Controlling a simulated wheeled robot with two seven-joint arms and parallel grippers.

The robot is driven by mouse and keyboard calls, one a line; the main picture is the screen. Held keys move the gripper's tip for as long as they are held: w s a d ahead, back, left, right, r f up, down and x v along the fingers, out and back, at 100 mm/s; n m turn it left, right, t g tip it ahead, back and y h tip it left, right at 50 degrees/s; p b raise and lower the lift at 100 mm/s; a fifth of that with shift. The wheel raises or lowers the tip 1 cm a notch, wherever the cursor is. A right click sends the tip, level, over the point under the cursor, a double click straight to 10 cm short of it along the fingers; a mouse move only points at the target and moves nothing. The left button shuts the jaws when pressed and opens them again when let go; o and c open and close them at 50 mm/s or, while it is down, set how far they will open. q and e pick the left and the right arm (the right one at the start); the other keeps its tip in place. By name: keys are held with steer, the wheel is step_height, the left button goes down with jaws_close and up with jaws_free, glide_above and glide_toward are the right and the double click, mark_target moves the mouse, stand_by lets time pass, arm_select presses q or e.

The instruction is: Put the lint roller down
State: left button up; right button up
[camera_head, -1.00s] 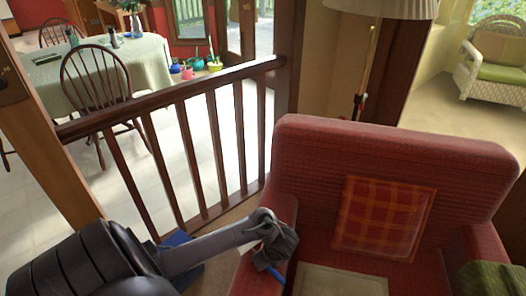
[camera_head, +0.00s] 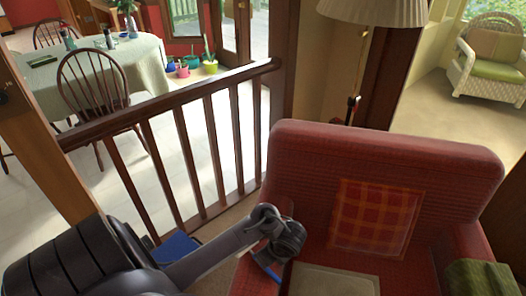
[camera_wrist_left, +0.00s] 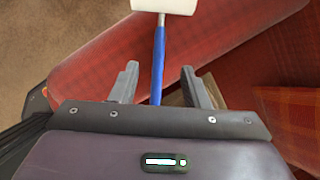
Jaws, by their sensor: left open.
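The lint roller has a blue handle (camera_wrist_left: 158,65) and a white roller head (camera_wrist_left: 165,5), cut off by the top edge of the left wrist view. In the head view, only a bit of its blue handle (camera_head: 266,271) shows below my left gripper (camera_head: 276,250). The left wrist view shows my left gripper (camera_wrist_left: 160,70) open, one finger on each side of the handle, with gaps visible on both sides. The roller lies over or on the red armchair's (camera_head: 385,150) left armrest; I cannot tell exactly what supports it. My right gripper is not in view.
A plaid cushion (camera_head: 374,217) leans on the chair back, and a green cloth-like thing (camera_head: 480,278) lies at the right armrest. A wooden railing (camera_head: 170,105) stands left of the chair. A blue flat object (camera_head: 176,248) lies behind my left arm.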

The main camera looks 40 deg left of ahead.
arm_select(q)
steer(key=p+v, duration=0.1)
steer(key=v, duration=0.2)
stand_by(0.6)
